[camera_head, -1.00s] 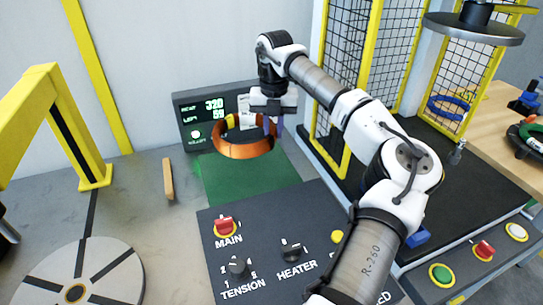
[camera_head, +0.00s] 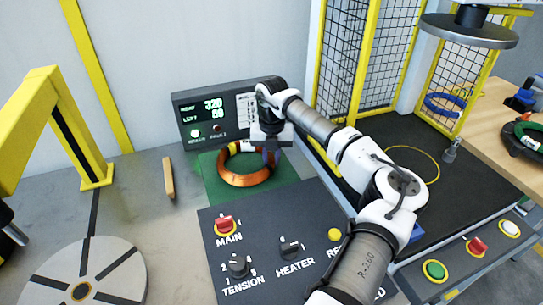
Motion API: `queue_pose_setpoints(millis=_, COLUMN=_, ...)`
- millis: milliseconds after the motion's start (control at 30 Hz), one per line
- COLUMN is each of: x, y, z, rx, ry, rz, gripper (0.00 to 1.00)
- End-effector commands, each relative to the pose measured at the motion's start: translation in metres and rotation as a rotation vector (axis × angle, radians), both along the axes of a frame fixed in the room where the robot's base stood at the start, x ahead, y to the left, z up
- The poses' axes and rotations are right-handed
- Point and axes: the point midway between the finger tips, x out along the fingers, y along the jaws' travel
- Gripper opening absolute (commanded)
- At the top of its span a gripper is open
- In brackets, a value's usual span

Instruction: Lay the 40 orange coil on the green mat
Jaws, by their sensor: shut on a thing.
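The orange coil (camera_head: 243,179) is at the green mat (camera_head: 222,196), low over it or resting on it; I cannot tell if it touches. It lies nearly flat, with a yellow band at its far left edge. My gripper (camera_head: 270,153) is shut on the coil's far right side, and its fingers are partly hidden. The mat shows around the coil at the left, front and right.
A display box (camera_head: 205,120) stands behind the mat. The control panel (camera_head: 265,235) with knobs lies in front. A wooden stick (camera_head: 168,178) lies left of the mat. A yellow frame (camera_head: 75,120) and round turntable (camera_head: 80,285) are farther left.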

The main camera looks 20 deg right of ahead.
Motion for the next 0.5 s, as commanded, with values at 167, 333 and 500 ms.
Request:
queue_pose_setpoints(millis=167, x=0.0006, y=0.0001, z=-0.0004, rx=0.001, ry=-0.004, rz=0.000, gripper=0.00)
queue_pose_setpoints(millis=333, x=0.0000, y=-0.0001, z=-0.0018, rx=0.000, ry=0.000, rz=0.000, gripper=0.37)
queue_pose_setpoints(millis=500, x=0.0000, y=-0.0001, z=-0.0018, rx=0.000, ry=0.000, rz=0.000, gripper=0.41)
